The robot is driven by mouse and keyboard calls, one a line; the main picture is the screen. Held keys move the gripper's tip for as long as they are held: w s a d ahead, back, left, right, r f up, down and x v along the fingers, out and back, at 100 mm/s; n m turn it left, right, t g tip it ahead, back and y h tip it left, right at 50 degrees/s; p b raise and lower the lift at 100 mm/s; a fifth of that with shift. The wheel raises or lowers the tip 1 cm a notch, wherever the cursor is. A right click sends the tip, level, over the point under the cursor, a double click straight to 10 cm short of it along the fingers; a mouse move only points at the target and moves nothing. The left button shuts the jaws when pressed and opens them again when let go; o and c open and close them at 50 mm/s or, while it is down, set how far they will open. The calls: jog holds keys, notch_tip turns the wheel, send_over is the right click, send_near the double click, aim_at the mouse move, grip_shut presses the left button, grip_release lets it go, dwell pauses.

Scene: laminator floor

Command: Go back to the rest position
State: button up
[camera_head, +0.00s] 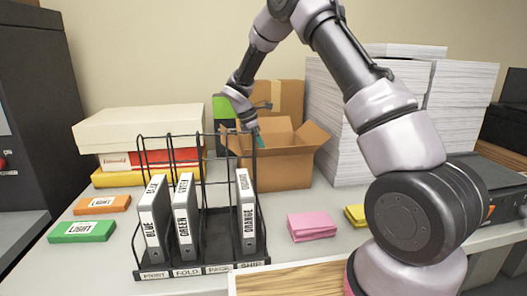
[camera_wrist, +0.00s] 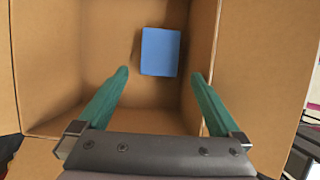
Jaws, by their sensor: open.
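My gripper (camera_wrist: 160,95) is open, its two teal fingers spread over the inside of an open cardboard box (camera_head: 277,165). In the wrist view a blue block (camera_wrist: 160,52) lies on the box floor, beyond and between the fingertips and apart from them. In the head view my gripper (camera_head: 257,140) is at the box's left side, with its fingers partly hidden behind the rack and box flap. The box (camera_wrist: 45,60) fills most of the wrist view.
Tall paper stacks (camera_head: 335,110) stand at the right.

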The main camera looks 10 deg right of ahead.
jog(key=shift+d, duration=0.1)
jog(key=s+d+r+m+t+y, duration=0.1)
jog(key=s+d+r+m, duration=0.2)
jog(key=r, duration=0.4)
jog(key=s+d+r+m+t+y, duration=0.1)
jog(key=s+d+r+m+y, duration=0.1)
jog(key=s+r+m, duration=0.3)
jog(key=s+d+r+m+y, duration=0.15)
jog(key=s+r, duration=0.25)
jog(key=r, duration=0.4)
jog(key=s+d+r+m+t, duration=0.1)
jog(key=s+r+m, duration=0.1)
jog(key=s+m, duration=0.2)
jog(key=s+d+r+m+t+y, duration=0.1)
jog(key=s+m, duration=0.3)
jog(key=s, duration=0.6)
jog(key=s+d+r+m+t+y, duration=0.1)
jog(key=s+r+m+t, duration=0.2)
jog(key=s, duration=0.4)
jog(key=shift+d+r+m, duration=0.25)
jog(key=shift+r+m, duration=0.3)
jog(key=shift+m, duration=0.4)
